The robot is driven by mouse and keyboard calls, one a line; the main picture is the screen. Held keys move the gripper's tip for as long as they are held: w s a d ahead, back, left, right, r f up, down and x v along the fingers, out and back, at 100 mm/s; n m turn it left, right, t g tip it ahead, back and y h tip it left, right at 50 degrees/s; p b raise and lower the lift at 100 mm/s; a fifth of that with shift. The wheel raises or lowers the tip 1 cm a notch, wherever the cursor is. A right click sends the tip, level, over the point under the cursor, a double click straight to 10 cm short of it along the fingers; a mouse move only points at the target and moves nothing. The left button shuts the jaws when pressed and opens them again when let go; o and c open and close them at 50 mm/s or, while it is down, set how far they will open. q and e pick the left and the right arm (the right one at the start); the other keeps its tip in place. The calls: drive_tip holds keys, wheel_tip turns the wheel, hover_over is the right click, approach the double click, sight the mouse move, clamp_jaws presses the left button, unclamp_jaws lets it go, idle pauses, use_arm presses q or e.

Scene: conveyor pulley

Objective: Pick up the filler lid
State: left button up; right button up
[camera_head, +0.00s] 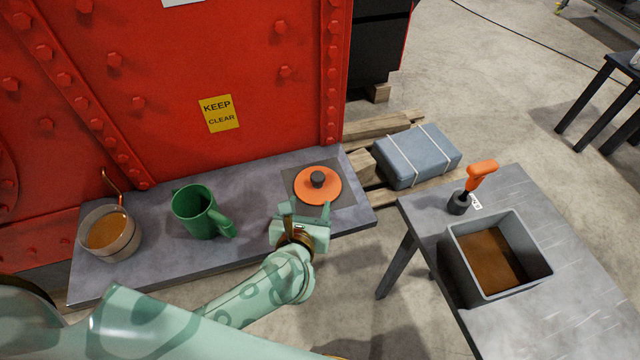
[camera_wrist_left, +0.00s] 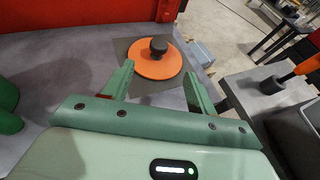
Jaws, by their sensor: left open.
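The filler lid (camera_head: 330,190) is an orange disc with a dark round knob (camera_head: 318,179). It lies on a dark square mat (camera_head: 341,209) at the right end of the grey bench. In the left wrist view the lid (camera_wrist_left: 152,66) sits ahead of the fingers, with its knob (camera_wrist_left: 158,47) upright. My left gripper (camera_head: 304,210) is open and empty, just in front of the lid and apart from it. Its two fingers (camera_wrist_left: 158,84) show spread in the left wrist view. My right gripper is not in view.
A green jug (camera_head: 199,213) and a pan of brown contents (camera_head: 110,234) stand left on the bench (camera_head: 160,263). A red riveted wall (camera_head: 180,80) rises behind. Right, a table (camera_head: 590,318) holds a grey bin (camera_head: 520,285) and an orange-handled tool (camera_head: 482,172).

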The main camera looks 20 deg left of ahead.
sight(317, 179)
use_arm(q)
drive_tip(key=b+x, duration=0.1)
drive_tip(key=x, duration=0.4)
drive_tip(key=shift+w+f, duration=0.25)
drive_tip(key=shift+w, duration=0.1)
drive_tip(key=b+x, duration=0.1)
drive_tip(key=x, duration=0.5)
drive_tip(key=shift+w+a, duration=0.1)
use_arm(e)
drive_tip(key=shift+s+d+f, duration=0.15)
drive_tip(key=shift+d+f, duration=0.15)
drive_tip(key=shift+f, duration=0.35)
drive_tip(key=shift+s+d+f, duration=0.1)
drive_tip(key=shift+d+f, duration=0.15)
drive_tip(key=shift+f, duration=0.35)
use_arm(q)
drive_tip(key=c, duration=1.1)
drive_tip(key=shift+r, duration=0.15)
